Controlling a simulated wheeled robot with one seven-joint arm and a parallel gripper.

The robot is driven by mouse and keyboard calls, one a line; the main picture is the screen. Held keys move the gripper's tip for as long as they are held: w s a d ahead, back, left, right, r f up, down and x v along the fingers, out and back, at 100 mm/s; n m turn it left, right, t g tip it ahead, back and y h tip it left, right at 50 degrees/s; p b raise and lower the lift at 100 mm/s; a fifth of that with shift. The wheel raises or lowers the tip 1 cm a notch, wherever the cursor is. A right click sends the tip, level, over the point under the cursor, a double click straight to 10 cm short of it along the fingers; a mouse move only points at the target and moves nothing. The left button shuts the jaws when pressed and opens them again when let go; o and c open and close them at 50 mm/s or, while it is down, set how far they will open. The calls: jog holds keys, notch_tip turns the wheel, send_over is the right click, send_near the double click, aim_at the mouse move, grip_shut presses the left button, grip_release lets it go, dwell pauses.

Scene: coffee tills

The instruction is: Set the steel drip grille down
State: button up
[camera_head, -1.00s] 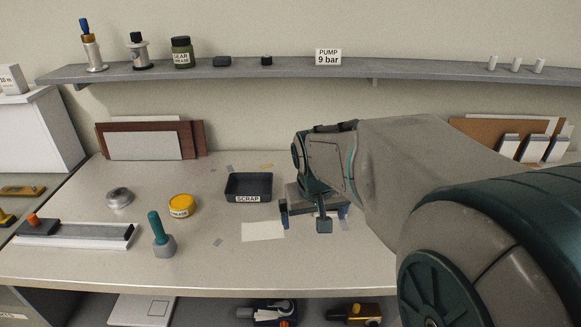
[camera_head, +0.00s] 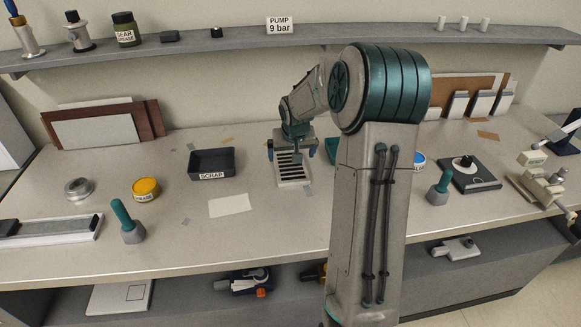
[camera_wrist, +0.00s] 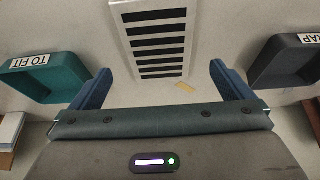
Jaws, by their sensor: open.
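The steel drip grille (camera_head: 294,182) is a pale slotted plate lying on the bench, right of the scrap tray. It also shows in the wrist view (camera_wrist: 158,52), at the top middle with its dark slots facing up. My gripper (camera_head: 292,152) is at the grille's far end in the head view. In the wrist view, its two blue fingers (camera_wrist: 160,75) are spread wide and empty. The grille lies ahead of and between them, with no visible contact. My wrist hides part of the grille's far end in the head view.
The dark SCRAP tray (camera_head: 196,178) stands left of the grille. A teal TO FIT tray (camera_wrist: 48,88) stands on its other side, mostly hidden by my arm in the head view. A white sheet (camera_head: 230,205) lies on the bench. A yellow tin (camera_head: 146,190) stands further left.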

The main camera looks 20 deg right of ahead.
aim_at(291, 165)
jog(key=shift+p+x, duration=0.6)
jog(key=shift+x, duration=2.95)
jog(key=shift+w+d, duration=0.15)
jog(key=shift+c, duration=0.3)
jog(key=c, duration=1)
jog(key=shift+r, duration=0.1)
jog(key=shift+c, duration=0.9)
jog(key=shift+r, duration=0.15)
